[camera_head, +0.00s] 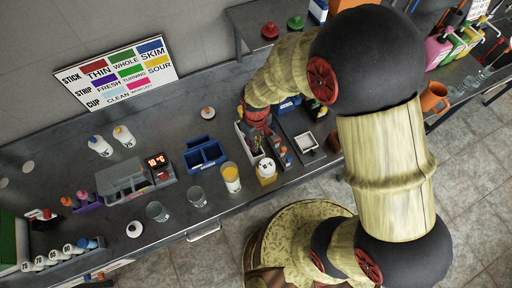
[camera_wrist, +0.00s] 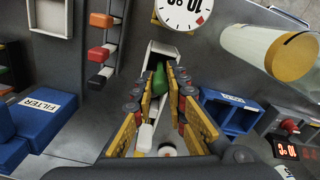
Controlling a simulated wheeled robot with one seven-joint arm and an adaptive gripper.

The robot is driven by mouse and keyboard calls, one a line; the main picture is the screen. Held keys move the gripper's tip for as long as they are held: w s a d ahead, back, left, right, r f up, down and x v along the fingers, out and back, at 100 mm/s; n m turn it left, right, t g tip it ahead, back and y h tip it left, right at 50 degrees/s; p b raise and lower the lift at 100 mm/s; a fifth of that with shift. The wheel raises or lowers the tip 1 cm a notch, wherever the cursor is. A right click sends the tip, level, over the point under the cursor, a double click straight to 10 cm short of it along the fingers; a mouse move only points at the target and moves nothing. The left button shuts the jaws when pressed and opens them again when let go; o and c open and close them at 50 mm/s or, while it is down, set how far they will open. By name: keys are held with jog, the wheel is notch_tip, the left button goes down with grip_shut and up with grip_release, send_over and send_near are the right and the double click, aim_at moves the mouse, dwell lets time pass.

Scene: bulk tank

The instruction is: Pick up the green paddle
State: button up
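The green paddle (camera_wrist: 159,79) shows in the wrist view, standing in a narrow white-edged bin (camera_wrist: 154,47). Its lower part is hidden between my fingers. My gripper (camera_wrist: 162,80) has its two yellow-padded fingers on either side of the paddle, with a gap showing at the right finger. Whether the left finger touches the paddle I cannot tell. A white stick-like piece (camera_wrist: 145,137) lies lower between the fingers. In the head view my gripper (camera_head: 257,122) is over the bin (camera_head: 243,142) on the counter, and I cannot make out the paddle there.
A white dial thermometer (camera_wrist: 183,12) and a tall yellow-ended glass (camera_wrist: 291,56) stand close by. A rack with orange, red and white pieces (camera_wrist: 101,53) and blue filter boxes (camera_wrist: 45,118) flank the bin. A blue divided tray (camera_head: 205,155) stands to the left.

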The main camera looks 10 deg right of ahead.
grip_shut()
jog(key=shift+r, duration=0.1)
